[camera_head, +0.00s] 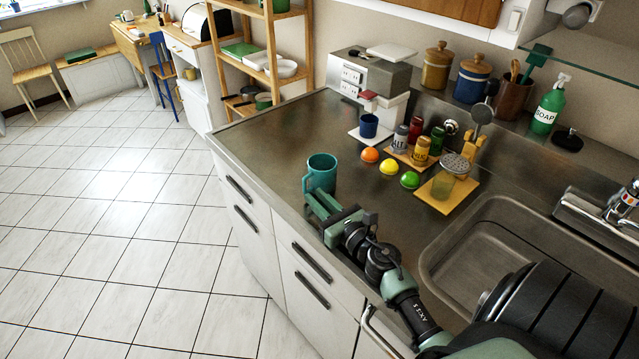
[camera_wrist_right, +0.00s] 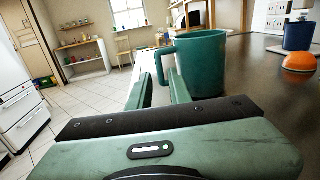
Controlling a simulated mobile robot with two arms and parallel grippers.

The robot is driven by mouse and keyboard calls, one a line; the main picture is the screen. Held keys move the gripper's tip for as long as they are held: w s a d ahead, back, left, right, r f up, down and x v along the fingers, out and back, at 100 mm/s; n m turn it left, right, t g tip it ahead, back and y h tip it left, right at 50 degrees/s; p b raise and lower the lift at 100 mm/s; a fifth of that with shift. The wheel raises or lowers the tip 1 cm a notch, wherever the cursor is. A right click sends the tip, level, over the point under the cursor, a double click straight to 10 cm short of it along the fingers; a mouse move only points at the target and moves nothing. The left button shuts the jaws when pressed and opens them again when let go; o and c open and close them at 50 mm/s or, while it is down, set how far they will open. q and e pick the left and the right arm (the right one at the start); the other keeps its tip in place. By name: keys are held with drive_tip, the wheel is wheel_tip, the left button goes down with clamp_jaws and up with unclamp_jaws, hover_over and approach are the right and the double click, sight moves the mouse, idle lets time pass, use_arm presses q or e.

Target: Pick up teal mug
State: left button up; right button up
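The teal mug (camera_head: 322,174) stands upright near the counter's front edge at the left in the head view. My right gripper (camera_head: 317,203) is just in front of it, fingers pointing toward it. In the right wrist view the teal mug (camera_wrist_right: 203,65) is large, beyond and right of the fingers, with its handle on the left. That handle lines up with the gap between the open fingers of my right gripper (camera_wrist_right: 160,88). Nothing is seen held, and I cannot tell whether a finger touches the mug. My left gripper is not in view.
The sink (camera_head: 490,250) is right of my arm. The counter left of the mug is clear.

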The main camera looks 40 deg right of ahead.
sight(305, 191)
drive_tip(key=shift+w+p, duration=0.45)
drive_tip(key=shift+w, duration=2.75)
clamp_jaws()
drive_tip(key=shift+r, duration=0.1)
